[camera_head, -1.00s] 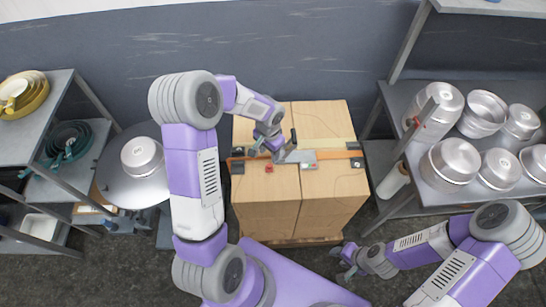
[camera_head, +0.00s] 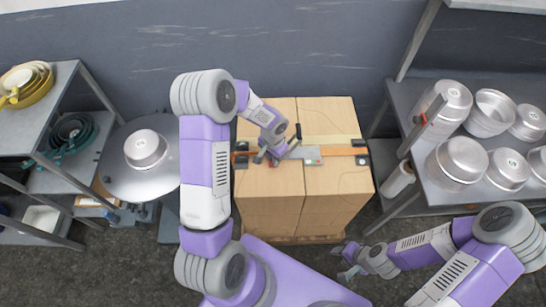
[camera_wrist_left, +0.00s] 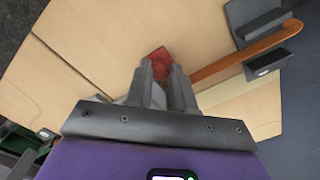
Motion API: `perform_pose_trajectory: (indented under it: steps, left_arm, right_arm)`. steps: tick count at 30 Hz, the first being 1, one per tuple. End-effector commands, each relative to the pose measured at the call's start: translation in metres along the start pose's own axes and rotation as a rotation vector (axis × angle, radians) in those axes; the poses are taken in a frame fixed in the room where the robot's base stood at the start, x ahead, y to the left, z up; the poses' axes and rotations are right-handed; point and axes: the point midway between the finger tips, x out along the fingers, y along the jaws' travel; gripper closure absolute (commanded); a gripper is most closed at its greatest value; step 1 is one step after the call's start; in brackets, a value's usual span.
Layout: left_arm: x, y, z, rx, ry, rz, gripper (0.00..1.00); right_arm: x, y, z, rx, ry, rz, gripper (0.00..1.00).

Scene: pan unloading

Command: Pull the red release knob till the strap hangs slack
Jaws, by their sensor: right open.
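The red release knob (camera_wrist_left: 160,60) sits on top of the tan boxes, between the fingertips of my left gripper (camera_wrist_left: 164,70). The fingers are close together with the knob filling the gap. In the head view my left gripper (camera_head: 268,157) is low over the box top, partly hiding the knob. The orange strap (camera_head: 338,151) runs across the boxes through a grey buckle plate (camera_head: 313,154). In the left wrist view the strap (camera_wrist_left: 245,55) looks stretched toward a dark corner piece. My right gripper (camera_head: 352,262) is open and empty, low at the right of the boxes.
A rack with metal pots (camera_head: 459,160) stands on the right. A round table (camera_head: 125,175) with one pot (camera_head: 144,148) stands left of the boxes, with a shelf (camera_head: 52,92) of pans further left. The boxes (camera_head: 332,182) stand near the wall.

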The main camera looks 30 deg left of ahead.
Motion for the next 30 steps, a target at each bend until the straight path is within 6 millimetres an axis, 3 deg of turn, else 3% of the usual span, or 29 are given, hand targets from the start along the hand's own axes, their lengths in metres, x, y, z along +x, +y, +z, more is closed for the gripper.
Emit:
perform_pose_trajectory:
  steps: [3, 24, 25, 30]
  left_arm:
    - [0.0, 0.0, 0.0, 0.0, 0.0, 0.0, 1.0]
    - [0.0, 0.011, 0.01, 0.001, 0.0, 0.001, 1.0]
    - [0.0, 0.011, 0.01, 0.001, 0.0, 0.001, 0.75]
    - [0.0, 0.011, 0.01, 0.001, 0.0, 0.001, 0.52]
  right_arm:
    - [0.0, 0.0, 0.0, 0.0, 0.0, 0.0, 0.57]
    - [0.007, 0.003, 0.0, 0.0, 0.0, 0.0, 0.57]
    - [0.007, 0.003, 0.0, 0.0, 0.0, 0.0, 0.57]
    - [0.007, 0.003, 0.0, 0.0, 0.0, 0.0, 0.57]
